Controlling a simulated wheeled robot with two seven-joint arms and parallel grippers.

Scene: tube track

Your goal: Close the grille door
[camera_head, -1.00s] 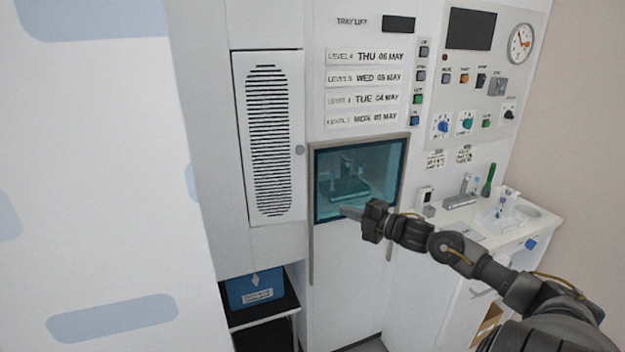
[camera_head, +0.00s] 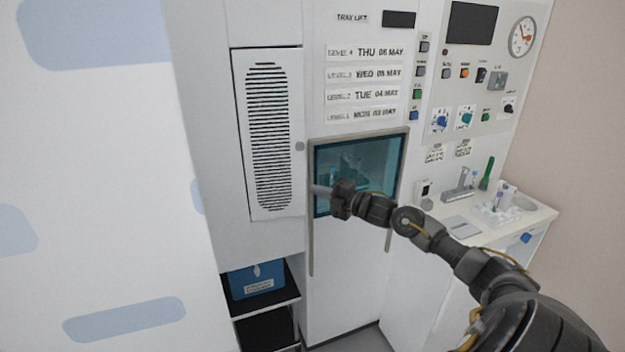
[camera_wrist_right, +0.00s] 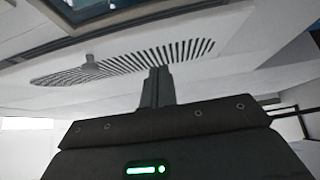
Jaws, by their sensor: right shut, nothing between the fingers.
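The grille door (camera_head: 268,135) is a tall white panel with dark horizontal slots, left of the lift window in the head view. A dark line runs along its left and top edges; I cannot tell how far it stands open. A small grey round knob (camera_head: 299,146) is at its right side. My right gripper (camera_head: 318,190) is shut and empty, in front of the window's left edge, lower right of the knob. In the right wrist view the shut fingers (camera_wrist_right: 157,88) point toward the slotted grille (camera_wrist_right: 150,62), with the knob (camera_wrist_right: 91,66) to their left. My left gripper is out of view.
The glass lift window (camera_head: 370,163) lies behind my right gripper. A blue box (camera_head: 257,281) sits on a black shelf below the grille door. A counter (camera_head: 530,222) with small lab items is at the right. A large white surface (camera_head: 95,200) fills the left.

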